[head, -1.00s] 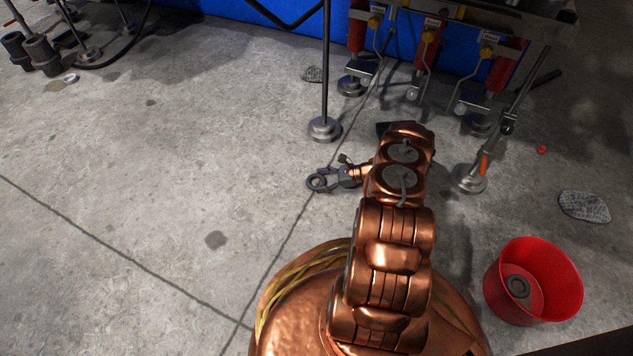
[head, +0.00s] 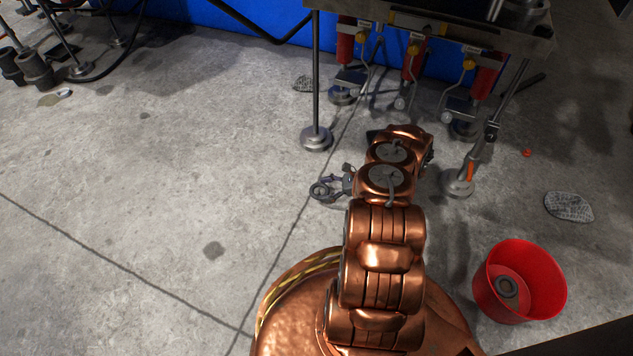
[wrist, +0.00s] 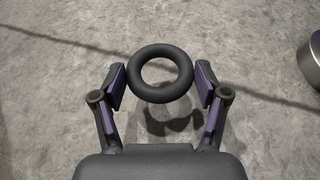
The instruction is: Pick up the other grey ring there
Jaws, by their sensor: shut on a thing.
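A dark grey ring (wrist: 160,92) sits between the two fingers of my gripper (wrist: 161,76) in the wrist view. Both finger pads press on its sides, and its centre hole is clear. Its shadow lies apart from it on the floor, so it is held a little above the concrete. In the head view the ring (head: 314,191) shows at the tip of my gripper (head: 322,188), left of my arm. Another grey ring (head: 507,287) lies inside the red bucket (head: 551,290) at the lower right.
A metal stand foot (head: 316,140) is just beyond my gripper; its edge seems to show in the wrist view (wrist: 313,62). The press frame (head: 480,35) with red cylinders stands behind. A patterned flat piece (head: 569,206) lies at right. The floor at left is mostly clear.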

